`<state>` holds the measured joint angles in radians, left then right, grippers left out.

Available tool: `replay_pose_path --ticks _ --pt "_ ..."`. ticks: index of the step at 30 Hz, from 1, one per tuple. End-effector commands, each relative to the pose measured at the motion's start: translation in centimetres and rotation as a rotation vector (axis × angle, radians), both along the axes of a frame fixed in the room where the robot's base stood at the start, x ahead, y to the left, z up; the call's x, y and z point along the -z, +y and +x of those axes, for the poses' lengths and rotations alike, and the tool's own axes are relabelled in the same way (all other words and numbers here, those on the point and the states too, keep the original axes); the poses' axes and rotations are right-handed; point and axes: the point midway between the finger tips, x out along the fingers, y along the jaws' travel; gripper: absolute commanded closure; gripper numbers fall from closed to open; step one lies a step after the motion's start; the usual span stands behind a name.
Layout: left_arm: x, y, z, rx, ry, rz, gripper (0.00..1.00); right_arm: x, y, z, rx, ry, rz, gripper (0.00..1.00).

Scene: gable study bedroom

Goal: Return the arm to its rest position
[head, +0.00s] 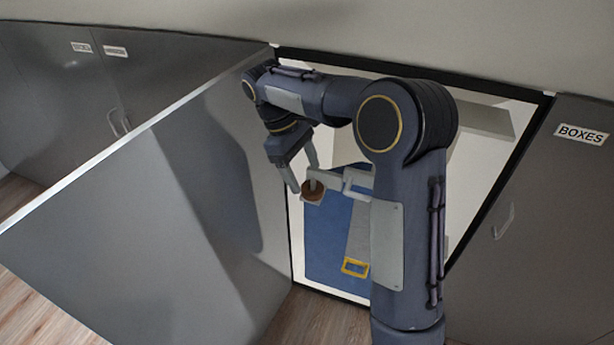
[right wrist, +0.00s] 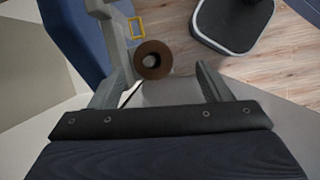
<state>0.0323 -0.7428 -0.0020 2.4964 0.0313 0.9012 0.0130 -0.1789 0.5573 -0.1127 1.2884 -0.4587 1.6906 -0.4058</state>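My right arm reaches over from the right in the head view, with its gripper (head: 306,180) pointing down at the open cupboard. Its two fingers are spread apart, and the right wrist view also shows the open gripper (right wrist: 158,78). A brown round end piece (head: 313,192) on a grey bar shows close to the fingertips. In the right wrist view this brown piece (right wrist: 153,60) appears between and beyond the fingers, with gaps on both sides. I cannot tell its exact depth from the fingers. My left gripper is not in view.
A large grey door (head: 150,200) stands open on the left. Inside the cupboard is a blue panel (head: 325,245) with a grey strip and yellow frame (head: 355,267). A pale shelf (head: 485,120) is at upper right. A closed door labelled BOXES (head: 560,200) stands right.

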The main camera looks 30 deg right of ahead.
Motion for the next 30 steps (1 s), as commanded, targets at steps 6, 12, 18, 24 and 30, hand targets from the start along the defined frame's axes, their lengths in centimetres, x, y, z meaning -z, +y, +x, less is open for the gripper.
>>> replay_pose_path --ticks 6,12,18,24,30 --pt "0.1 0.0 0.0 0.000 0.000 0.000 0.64 -4.2 0.8 1.0 -0.001 -0.030 -0.008 0.29" --pt "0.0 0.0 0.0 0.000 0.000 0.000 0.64 -5.8 1.1 1.3 0.000 -0.036 -0.011 0.29" --pt "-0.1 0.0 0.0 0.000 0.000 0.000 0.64 -6.2 0.8 0.7 0.013 -0.054 0.003 0.29" --pt "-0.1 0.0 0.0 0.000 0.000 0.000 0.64 -6.9 -0.6 -4.5 0.121 -0.197 0.132 0.29" --pt "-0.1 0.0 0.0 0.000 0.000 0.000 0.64 -5.9 0.3 -12.6 0.320 -0.407 0.321 0.29"
